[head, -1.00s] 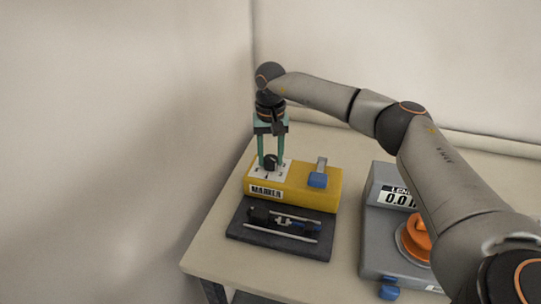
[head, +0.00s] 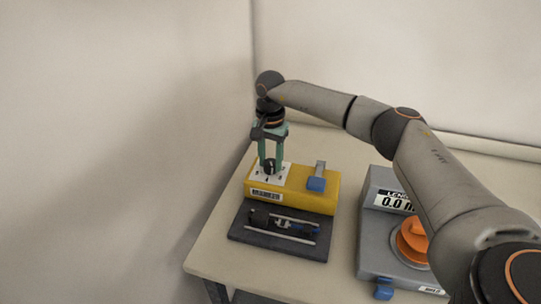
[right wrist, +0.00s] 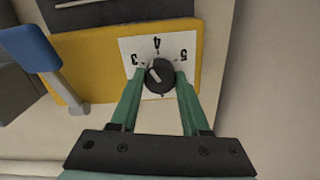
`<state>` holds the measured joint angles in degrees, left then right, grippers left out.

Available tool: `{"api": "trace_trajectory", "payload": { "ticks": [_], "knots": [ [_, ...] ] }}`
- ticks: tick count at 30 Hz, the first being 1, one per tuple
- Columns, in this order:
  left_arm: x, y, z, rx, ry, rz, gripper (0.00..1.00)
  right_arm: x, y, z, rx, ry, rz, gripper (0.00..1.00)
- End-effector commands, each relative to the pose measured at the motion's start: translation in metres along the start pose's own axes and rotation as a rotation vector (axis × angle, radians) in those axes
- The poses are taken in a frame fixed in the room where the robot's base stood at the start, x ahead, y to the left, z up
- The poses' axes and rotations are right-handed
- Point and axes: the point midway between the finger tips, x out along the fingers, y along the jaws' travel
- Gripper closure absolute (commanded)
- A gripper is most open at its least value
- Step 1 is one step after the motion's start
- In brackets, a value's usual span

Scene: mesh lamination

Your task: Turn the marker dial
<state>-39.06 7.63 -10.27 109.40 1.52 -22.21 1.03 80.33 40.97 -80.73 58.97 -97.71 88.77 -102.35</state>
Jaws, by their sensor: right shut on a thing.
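The marker dial is a round black knob (head: 270,166) on a white numbered plate (head: 284,174) at the left end of a yellow box (head: 305,199). My right gripper (head: 270,168), with green fingers, points down and is shut on the knob. In the right wrist view the fingertips (right wrist: 162,78) press on either side of the knob (right wrist: 160,73). Its white line points up and left, roughly between the 3 and 4 on the plate (right wrist: 131,46). The box's front label (head: 265,195) is hard to read. My left gripper is not in view.
A blue-ended lever (head: 316,184) stands right of the dial on the box. A dark tray with rods (head: 245,237) lies in front. A grey length unit (head: 375,232) with an orange knob (head: 416,240) is on the right. The table's left edge is close.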

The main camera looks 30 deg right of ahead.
Motion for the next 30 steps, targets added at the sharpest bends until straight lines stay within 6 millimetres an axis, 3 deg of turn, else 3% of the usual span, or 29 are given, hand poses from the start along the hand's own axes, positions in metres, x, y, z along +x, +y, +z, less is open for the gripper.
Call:
{"api": "trace_trajectory", "payload": {
  "ticks": [30],
  "knots": [
    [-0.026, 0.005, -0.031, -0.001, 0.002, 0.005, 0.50, -0.003, 0.000, -0.002, 0.967, 0.003, -0.004, 1.00]
  ]
}}
